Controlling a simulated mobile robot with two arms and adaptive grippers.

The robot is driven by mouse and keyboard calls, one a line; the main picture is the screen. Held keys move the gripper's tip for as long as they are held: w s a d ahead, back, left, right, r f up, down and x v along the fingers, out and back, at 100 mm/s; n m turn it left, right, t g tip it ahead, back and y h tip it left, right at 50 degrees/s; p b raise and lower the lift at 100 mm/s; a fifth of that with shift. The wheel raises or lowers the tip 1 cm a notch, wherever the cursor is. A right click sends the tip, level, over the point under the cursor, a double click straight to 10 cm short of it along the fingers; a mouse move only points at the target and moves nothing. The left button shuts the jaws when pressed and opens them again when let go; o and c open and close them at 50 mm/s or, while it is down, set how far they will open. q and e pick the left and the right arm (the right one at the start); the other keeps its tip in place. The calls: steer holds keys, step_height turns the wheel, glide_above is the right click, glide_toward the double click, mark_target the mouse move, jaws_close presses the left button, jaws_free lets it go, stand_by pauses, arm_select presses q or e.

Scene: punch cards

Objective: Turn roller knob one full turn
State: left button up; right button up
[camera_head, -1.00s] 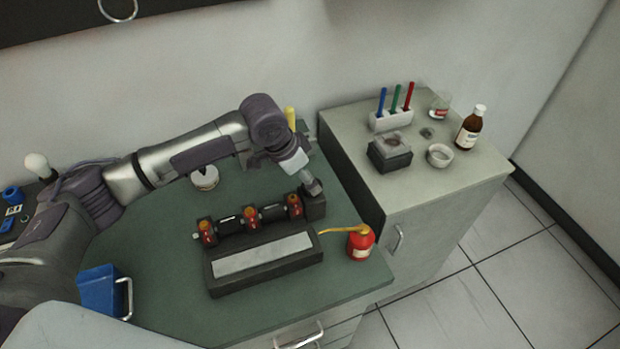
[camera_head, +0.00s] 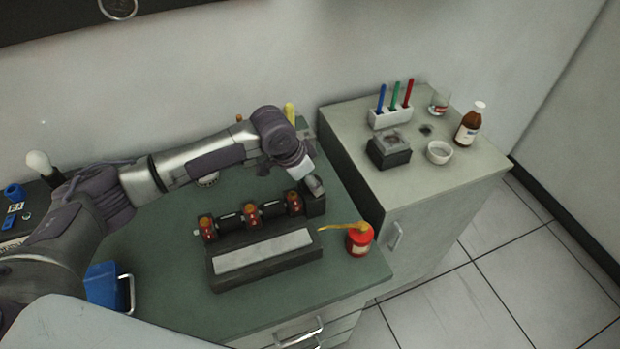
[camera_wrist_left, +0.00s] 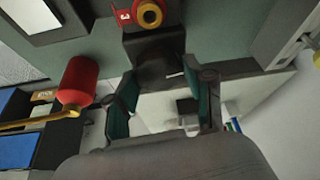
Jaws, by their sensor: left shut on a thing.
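The roller device (camera_head: 262,262) stands on the green bench top, a dark base with a pale flat plate. Behind the plate runs a dark roller (camera_head: 230,222) with several red-and-orange mounts. At its right end is a dark, blocky knob (camera_head: 317,206), also seen in the left wrist view (camera_wrist_left: 150,45). My left gripper (camera_head: 313,187) reaches it from above and behind. In the left wrist view, its two green-padded fingers (camera_wrist_left: 160,88) stand on either side of the dark knob and are shut on it. Their exact contact is partly hidden. My right gripper is not in view.
A red can with a yellow spout (camera_head: 359,240) stands close to the device's right end. A blue bin (camera_head: 103,288) is at the bench's left front. The side cabinet holds a pen rack (camera_head: 390,118), a small dark box (camera_head: 389,150), a white bowl (camera_head: 439,152) and a brown bottle (camera_head: 469,126).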

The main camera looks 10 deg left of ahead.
arm_select(q)
steer(key=shift+m+p, duration=0.3)
steer(key=shift+m, duration=0.3)
steer(key=shift+h, duration=0.3)
steer(key=o, duration=1.2)
steer(key=shift+c, duration=0.2)
steer(key=v, duration=1.2)
steer(key=shift+w, duration=0.25)
